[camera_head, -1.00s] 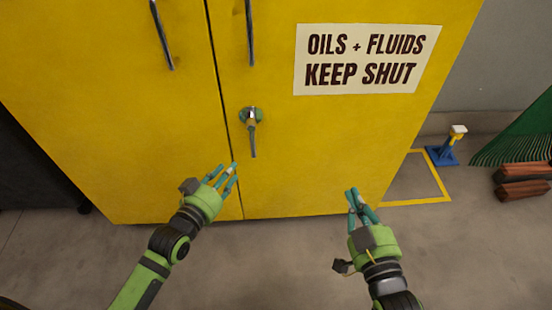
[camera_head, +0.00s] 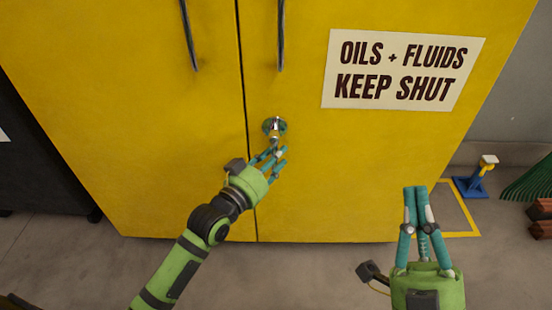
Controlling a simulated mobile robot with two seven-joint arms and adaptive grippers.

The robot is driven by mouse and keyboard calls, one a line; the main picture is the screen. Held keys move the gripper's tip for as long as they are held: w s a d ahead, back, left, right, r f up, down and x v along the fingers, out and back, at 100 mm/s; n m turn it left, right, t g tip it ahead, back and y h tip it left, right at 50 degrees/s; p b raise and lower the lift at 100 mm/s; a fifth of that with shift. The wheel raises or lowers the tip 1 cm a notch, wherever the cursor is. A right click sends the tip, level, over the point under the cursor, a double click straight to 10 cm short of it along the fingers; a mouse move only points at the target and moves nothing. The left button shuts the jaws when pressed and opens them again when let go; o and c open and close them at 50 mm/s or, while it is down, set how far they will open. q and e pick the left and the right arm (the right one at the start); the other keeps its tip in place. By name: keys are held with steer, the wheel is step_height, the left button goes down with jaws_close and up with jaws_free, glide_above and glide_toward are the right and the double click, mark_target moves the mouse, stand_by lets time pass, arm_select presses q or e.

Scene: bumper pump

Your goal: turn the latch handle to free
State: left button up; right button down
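The latch handle (camera_head: 274,128) is a small metal lever on a round green-tinted base, on the right door of the yellow cabinet (camera_head: 180,140), just right of the seam. Its upper part shows; its lower part is hidden behind my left fingers. My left gripper (camera_head: 275,158) is at the lever's lower end with its teal fingers spread around that spot. I cannot tell whether the fingers touch the lever. My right gripper (camera_head: 416,190) is at the lower right, apart from the cabinet latch, with its fingers close together and nothing visible between them.
Two long dark door pulls, the left one (camera_head: 188,35) and the right one (camera_head: 281,35), hang above the latch. A white sign (camera_head: 403,70) is on the right door. A blue stand (camera_head: 470,187) and brown blocks (camera_head: 540,218) stand on the floor at right.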

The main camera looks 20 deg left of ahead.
arm_select(q)
steer(key=shift+w+d, duration=0.1)
steer(key=shift+w, duration=0.2)
arm_select(e)
steer(key=shift+s+r+y, duration=0.4)
arm_select(q)
jaws_close()
